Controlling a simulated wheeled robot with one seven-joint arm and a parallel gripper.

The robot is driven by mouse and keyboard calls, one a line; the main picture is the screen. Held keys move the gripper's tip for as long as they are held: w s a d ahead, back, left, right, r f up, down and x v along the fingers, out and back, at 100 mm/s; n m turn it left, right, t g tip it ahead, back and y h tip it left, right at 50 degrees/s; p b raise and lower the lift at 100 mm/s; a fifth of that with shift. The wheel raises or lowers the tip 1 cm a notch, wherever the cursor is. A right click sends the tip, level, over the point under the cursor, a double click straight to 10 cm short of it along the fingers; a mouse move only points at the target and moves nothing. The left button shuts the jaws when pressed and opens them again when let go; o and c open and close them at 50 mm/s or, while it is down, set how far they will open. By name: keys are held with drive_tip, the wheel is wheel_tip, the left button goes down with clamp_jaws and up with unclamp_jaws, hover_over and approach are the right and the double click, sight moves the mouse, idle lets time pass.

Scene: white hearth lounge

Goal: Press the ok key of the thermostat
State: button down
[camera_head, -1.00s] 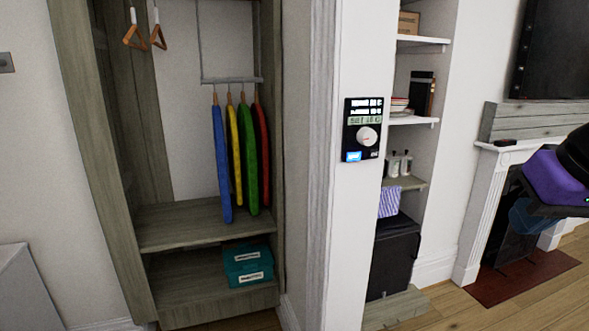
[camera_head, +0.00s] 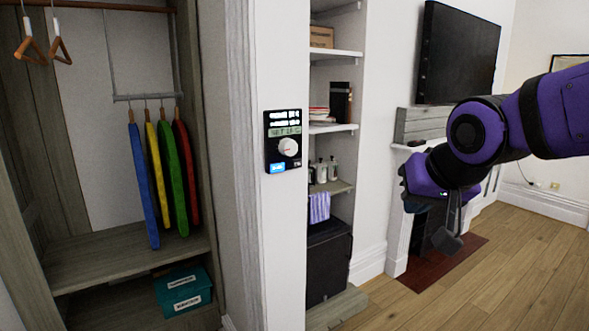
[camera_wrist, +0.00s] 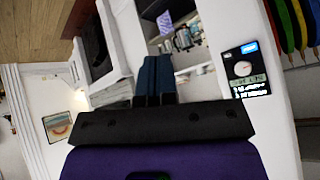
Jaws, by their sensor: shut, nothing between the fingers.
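The thermostat (camera_head: 283,141) is a small black panel on the white wall pillar. It has white text rows, a greenish display, a pale round knob (camera_head: 288,147) and a lit blue key (camera_head: 278,168) at its lower left. A small dark key with faint lettering sits at its lower right; I cannot read it.
An open wardrobe (camera_head: 120,262) with coloured hanging items and a teal box (camera_head: 184,291) stands at the left. Shelves (camera_head: 333,127) with bottles and books are recessed right of the pillar. A fireplace (camera_head: 398,235) and television (camera_head: 455,55) are further right. Wooden floor is clear at lower right.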

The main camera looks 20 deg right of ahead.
sight(298, 164)
drive_tip(key=w+a+f+m+t+y, duration=0.2)
drive_tip(key=w+m+t+y, duration=0.1)
drive_tip(key=w, duration=0.7)
drive_tip(key=w+a+f+m+t+y, duration=0.1)
drive_tip(key=w+a+m+t+y, duration=0.2)
drive_tip(key=w+m+t, duration=0.3)
drive_tip(key=shift+w+f+m, duration=0.35)
drive_tip(key=shift+w+m, duration=0.55)
drive_tip(key=shift+w, duration=1.05)
drive_tip(key=x, duration=1.4)
drive_tip(key=shift+r, duration=0.1)
